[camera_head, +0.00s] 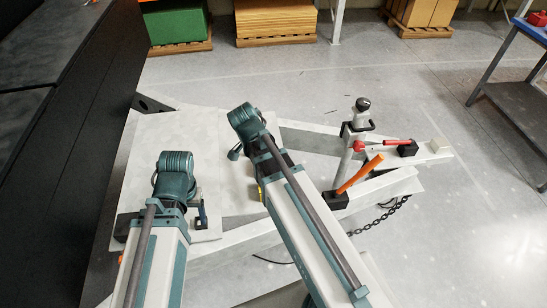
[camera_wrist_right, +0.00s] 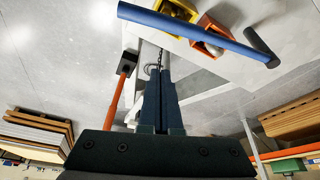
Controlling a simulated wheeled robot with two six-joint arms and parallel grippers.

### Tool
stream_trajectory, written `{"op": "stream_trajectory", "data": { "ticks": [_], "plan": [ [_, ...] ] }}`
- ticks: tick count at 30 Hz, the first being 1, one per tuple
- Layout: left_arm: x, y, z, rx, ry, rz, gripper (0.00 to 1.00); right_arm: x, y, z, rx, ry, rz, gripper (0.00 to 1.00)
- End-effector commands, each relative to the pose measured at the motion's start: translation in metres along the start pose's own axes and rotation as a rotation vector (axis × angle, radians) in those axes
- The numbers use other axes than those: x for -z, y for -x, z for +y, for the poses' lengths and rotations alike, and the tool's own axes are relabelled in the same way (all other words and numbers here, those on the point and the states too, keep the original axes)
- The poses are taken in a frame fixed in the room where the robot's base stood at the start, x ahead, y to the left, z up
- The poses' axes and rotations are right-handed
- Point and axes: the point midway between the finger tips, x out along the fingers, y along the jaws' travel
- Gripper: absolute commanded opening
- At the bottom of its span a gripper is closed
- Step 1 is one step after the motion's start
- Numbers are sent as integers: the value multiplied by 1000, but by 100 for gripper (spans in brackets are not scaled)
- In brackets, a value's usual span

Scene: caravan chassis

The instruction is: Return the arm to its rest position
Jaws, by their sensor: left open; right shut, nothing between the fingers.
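My left arm comes in from the lower left in the head view. Its gripper (camera_head: 201,214) is low over the pale chassis panel (camera_head: 225,165), partly hidden by my wrist, and is open with nothing visible between its fingers. My right arm reaches up the middle of the head view, and its fingers are hidden there by the arm. In the right wrist view the right gripper (camera_wrist_right: 161,98) shows its two dark fingers pressed together, empty.
An orange handle (camera_head: 358,175), a red-handled tool (camera_head: 383,146) and a grey post (camera_head: 352,140) stand on the chassis, right of my right arm. A chain (camera_head: 378,216) hangs below. A blue bar (camera_wrist_right: 200,28) and orange bin (camera_wrist_right: 212,35) show in the wrist view.

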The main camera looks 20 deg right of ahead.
Motion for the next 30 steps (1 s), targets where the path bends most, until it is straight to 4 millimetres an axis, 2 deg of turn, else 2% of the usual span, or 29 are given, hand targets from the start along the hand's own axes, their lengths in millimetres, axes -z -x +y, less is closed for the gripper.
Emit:
{"op": "stream_trajectory", "data": {
  "ticks": [1,3,22,26,30],
  "plan": [
    [0,9,-1,0,0,0,70,2,9,0,0,1,0,0],
    [-1,12,-1,0,-1,0,70,1,12,-1,0,0,0,0],
    [-1,11,-1,0,-1,0,70,-3,12,0,0,20,-3,0],
    [-1,11,-1,0,0,0,70,-22,17,7,5,197,-29,0],
    [-1,11,-1,0,0,0,70,-63,28,22,27,589,-84,0]
  ]
}}
